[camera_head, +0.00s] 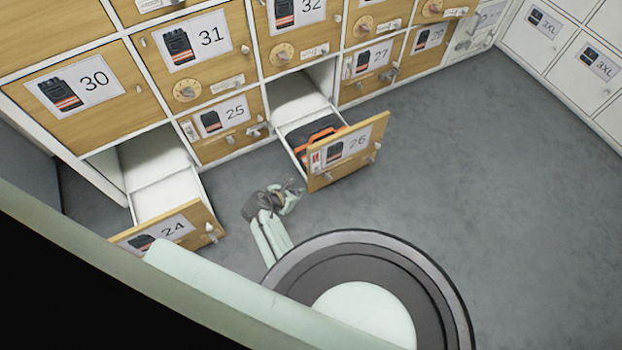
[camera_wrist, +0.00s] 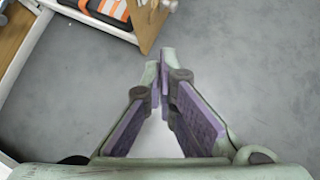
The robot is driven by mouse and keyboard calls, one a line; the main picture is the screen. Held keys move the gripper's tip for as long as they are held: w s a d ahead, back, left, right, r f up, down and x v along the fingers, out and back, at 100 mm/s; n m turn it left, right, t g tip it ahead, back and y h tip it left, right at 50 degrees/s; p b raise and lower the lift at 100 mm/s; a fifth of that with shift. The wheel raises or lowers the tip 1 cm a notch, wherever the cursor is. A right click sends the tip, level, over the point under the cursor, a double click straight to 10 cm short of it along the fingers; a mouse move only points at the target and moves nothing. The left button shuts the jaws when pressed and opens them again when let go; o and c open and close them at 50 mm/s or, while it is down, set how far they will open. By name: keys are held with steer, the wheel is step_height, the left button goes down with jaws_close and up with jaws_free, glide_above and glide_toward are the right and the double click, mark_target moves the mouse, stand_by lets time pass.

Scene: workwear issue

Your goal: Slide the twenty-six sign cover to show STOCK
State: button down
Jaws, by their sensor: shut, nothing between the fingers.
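The wooden drawer front marked 26 (camera_head: 349,151) belongs to a drawer that is pulled out, with a black and orange garment (camera_head: 308,130) inside. A narrow sign (camera_head: 316,161) with a little red on it sits at the left of the front, beside the picture label; its wording is too small to read. My gripper (camera_head: 294,190) is shut and empty, low over the floor, in front and to the left of this drawer. In the wrist view its fingertips (camera_wrist: 166,54) are together below the drawer front's edge (camera_wrist: 147,22), apart from it. The sign's face is not visible there.
Drawer 24 (camera_head: 166,232) is also pulled out and looks empty, to the left. Closed compartments 25 (camera_head: 222,117), 31 (camera_head: 196,40) and 27 (camera_head: 372,60) surround drawer 26. The grey floor (camera_head: 470,160) on the right is clear.

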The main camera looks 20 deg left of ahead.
mark_target(317, 170)
steer(key=b+x, duration=0.2)
steer(key=x, duration=0.8)
steer(key=shift+w+d+r+p, duration=0.1)
steer(key=shift+w+r+p, duration=0.4)
steer(key=shift+r, duration=0.4)
steer(key=shift+w+r+p, duration=0.35)
steer(key=shift+w+r, duration=0.15)
steer(key=shift+r, duration=0.4)
step_height(317, 170, up, 7)
steer(key=p, duration=0.7)
steer(key=shift+f, duration=0.3)
